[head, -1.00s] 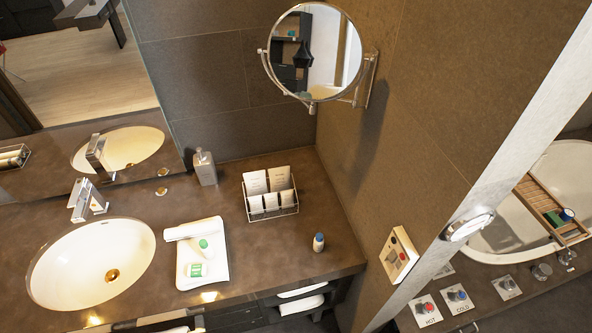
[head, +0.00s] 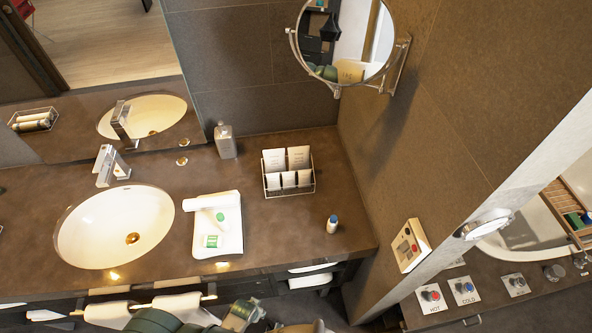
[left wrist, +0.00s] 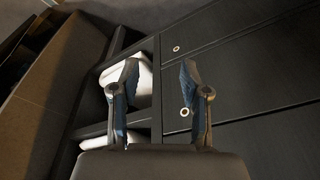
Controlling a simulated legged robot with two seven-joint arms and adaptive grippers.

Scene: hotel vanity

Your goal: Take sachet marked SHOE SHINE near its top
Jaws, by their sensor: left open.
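Several white sachets (head: 299,157) stand upright in a wire rack (head: 291,192) on the vanity counter, two taller ones behind and smaller ones in front. Their print is too small to read, so I cannot tell which is marked SHOE SHINE. My left gripper (left wrist: 158,70) is open and empty in the left wrist view, pointing at dark drawer fronts and a shelf with white towels (left wrist: 140,85), away from the rack. Green arm parts of mine show at the bottom edge of the head view. My right gripper is not in view.
A small blue-capped bottle (head: 332,225) stands to the right. A dispenser (head: 225,141), a basin (head: 105,230) and a wall mirror (head: 345,35) are nearby.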

